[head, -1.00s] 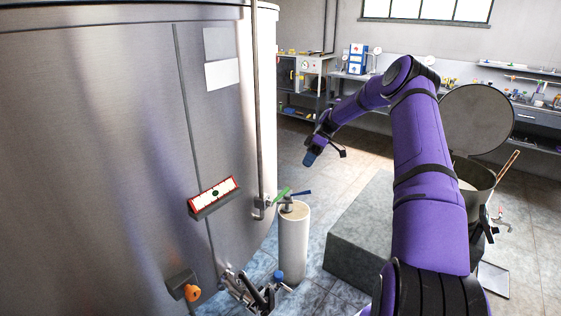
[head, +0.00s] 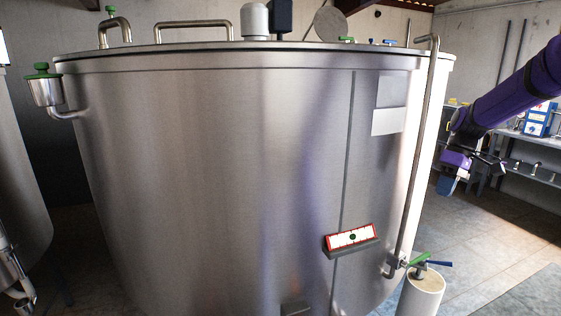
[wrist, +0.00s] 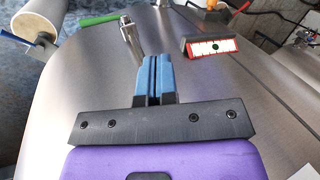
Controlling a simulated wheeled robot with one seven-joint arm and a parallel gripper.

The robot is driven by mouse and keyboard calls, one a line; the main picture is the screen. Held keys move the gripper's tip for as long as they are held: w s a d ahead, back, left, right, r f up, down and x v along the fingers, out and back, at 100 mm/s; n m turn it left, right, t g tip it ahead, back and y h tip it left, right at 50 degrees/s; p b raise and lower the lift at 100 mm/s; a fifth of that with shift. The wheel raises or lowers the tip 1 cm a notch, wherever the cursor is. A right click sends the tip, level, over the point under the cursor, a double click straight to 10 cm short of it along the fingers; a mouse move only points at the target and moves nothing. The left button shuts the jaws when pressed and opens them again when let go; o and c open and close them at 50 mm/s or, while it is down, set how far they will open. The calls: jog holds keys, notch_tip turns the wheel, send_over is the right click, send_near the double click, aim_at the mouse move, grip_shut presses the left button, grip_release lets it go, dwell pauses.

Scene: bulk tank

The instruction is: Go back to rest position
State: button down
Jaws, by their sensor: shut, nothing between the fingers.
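My gripper (head: 446,186) hangs at the right of the head view, to the right of the large steel bulk tank (head: 220,170). Its purple arm reaches in from the right edge. In the wrist view the blue fingers of my gripper (wrist: 154,62) are together with nothing between them. Behind them are the tank's curved steel wall (wrist: 90,70), an upright pipe (wrist: 131,40) and a red-edged white panel (wrist: 212,47) on a dark bracket.
A white cylinder (head: 423,295) stands at the tank's lower right, beside a green handle (head: 420,259) and a blue one (head: 438,263). A bench with a blue-and-white box (head: 537,120) is at the back right. Another tank (head: 18,190) is at the left edge.

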jog(key=s+a+r+m+t+h, duration=0.2)
jog(key=s+a+r, duration=0.35)
jog(key=s, duration=0.25)
jog(key=s+a+r+m+t+h, duration=0.1)
jog(key=s+a+r, duration=0.4)
jog(key=s+r, duration=0.15)
jog(key=s+a+m+t, duration=0.2)
jog(key=s+m+t, duration=0.2)
jog(key=s, duration=1.5)
jog(key=shift+s+a+h, duration=0.3)
jog(key=shift+s, duration=0.1)
jog(key=shift+f, duration=0.1)
